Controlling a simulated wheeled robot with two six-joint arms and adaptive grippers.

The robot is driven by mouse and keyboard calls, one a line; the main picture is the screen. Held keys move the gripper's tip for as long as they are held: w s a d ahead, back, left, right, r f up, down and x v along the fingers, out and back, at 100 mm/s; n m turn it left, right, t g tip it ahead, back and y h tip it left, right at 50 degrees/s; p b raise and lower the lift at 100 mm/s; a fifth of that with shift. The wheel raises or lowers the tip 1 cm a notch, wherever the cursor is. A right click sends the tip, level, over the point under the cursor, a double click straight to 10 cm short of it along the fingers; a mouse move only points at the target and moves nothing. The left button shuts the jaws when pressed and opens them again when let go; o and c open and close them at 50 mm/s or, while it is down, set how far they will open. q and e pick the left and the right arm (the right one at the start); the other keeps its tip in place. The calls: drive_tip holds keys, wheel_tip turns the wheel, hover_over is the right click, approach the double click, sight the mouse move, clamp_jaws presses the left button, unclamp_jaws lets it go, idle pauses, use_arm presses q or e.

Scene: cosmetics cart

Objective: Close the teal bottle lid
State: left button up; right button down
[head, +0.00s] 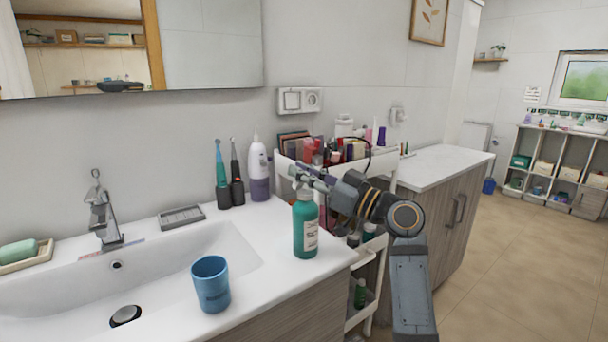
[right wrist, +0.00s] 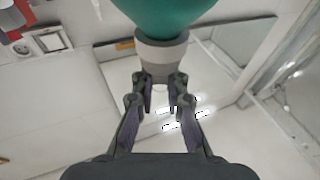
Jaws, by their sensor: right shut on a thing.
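The teal bottle (head: 305,232) stands upright on the white sink counter near its right front edge, with a pale label on its side. Its grey lid (head: 304,192) is at the top, partly hidden by my right gripper (head: 309,178), which reaches in from the right. In the right wrist view, the bottle's teal body (right wrist: 165,12) is at the top edge and the grey lid (right wrist: 160,52) is below it. My right gripper (right wrist: 161,82) is shut on the narrow end of the lid. I cannot tell how tightly the lid sits. My left gripper is not in view.
A blue cup (head: 210,285) stands front left of the bottle by the basin (head: 190,250). Electric toothbrushes (head: 222,180) and a white-purple bottle (head: 258,170) stand behind. The cosmetics cart (head: 350,185), full of items, is to the right under my arm.

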drive_tip(key=shift+w+f, duration=0.1)
drive_tip(key=shift+f, duration=0.4)
drive_tip(key=c, duration=1.5)
unclamp_jaws()
drive_tip(key=shift+o, duration=0.9)
drive_tip(key=shift+w, duration=0.25)
drive_tip(key=shift+s+r, duration=0.15)
drive_tip(key=shift+r, duration=0.05)
drive_tip(key=shift+s+d, duration=0.1)
drive_tip(key=v, duration=1.1)
drive_tip(key=shift+d+f, duration=0.15)
drive_tip(key=shift+d, duration=0.2)
